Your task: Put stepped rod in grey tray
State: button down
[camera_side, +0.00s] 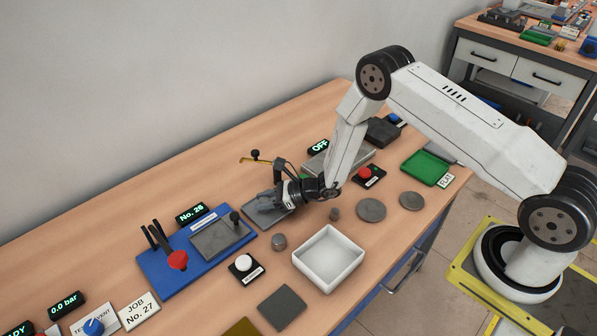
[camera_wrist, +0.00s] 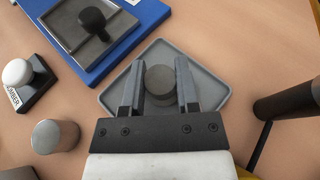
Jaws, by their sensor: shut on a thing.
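My gripper (camera_wrist: 159,88) is shut on a dark grey round piece, which I take to be the stepped rod (camera_wrist: 160,80). Only its round end shows between the two fingers, so its steps and lower end are hidden. The grey tray (camera_wrist: 214,84) is a shallow, rounded square directly beneath the fingers and the rod in the wrist view. In the side view my gripper (camera_side: 269,199) is low over the grey tray (camera_side: 265,222), and the rod cannot be made out there. I cannot tell whether the rod touches the tray floor.
A blue fixture (camera_side: 165,281) with a black knob stands left of the tray. A metal cylinder (camera_side: 279,242) and a white-button box (camera_side: 243,263) stand in front. A white open box (camera_side: 328,258) is front right; grey discs (camera_side: 371,210) lie farther right.

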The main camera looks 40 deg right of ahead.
jog(key=shift+s+d+f, duration=0.2)
jog(key=shift+f, duration=0.25)
jog(key=shift+s+d+f, duration=0.15)
jog(key=shift+f, duration=0.25)
jog(key=shift+c, duration=1.4)
grip_release()
jog(key=shift+s+d, duration=0.1)
jog(key=shift+s, duration=0.05)
jog(key=shift+w+r+v, duration=0.1)
jog(key=shift+r+v, duration=0.1)
jog(key=shift+v, duration=0.8)
jog(key=shift+w+r+v, duration=0.1)
jog(key=shift+r+v, duration=0.1)
jog(key=shift+v, duration=0.85)
jog(key=shift+w+r+v, duration=0.1)
jog(key=shift+r+v, duration=0.1)
jog(key=shift+v, duration=0.8)
jog(key=shift+s+d+r, duration=0.3)
jog(key=shift+s+r, duration=0.05)
jog(key=shift+r, duration=0.25)
